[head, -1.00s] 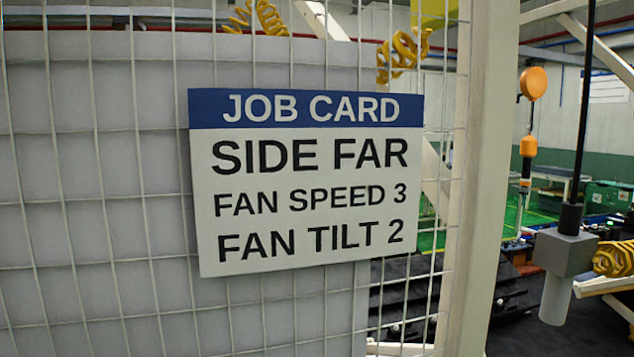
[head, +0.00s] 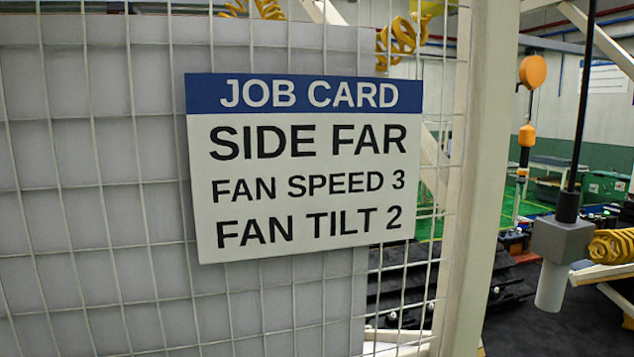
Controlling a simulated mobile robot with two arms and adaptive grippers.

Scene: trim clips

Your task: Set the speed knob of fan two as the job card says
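The job card (head: 303,165) hangs on a wire mesh panel in the middle of the head view. It has a blue header reading "JOB CARD". Below, in black on white, it reads "SIDE FAR", "FAN SPEED 3" and "FAN TILT 2". No fan and no speed knob show in the head view. Neither of my grippers is in view.
The wire mesh (head: 95,225) fills the left, with a grey panel behind it. A cream post (head: 480,180) stands right of the card. Further right hangs a grey block (head: 560,240) on a black rod, beside a yellow coiled hose (head: 612,246). Dark floor shows below.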

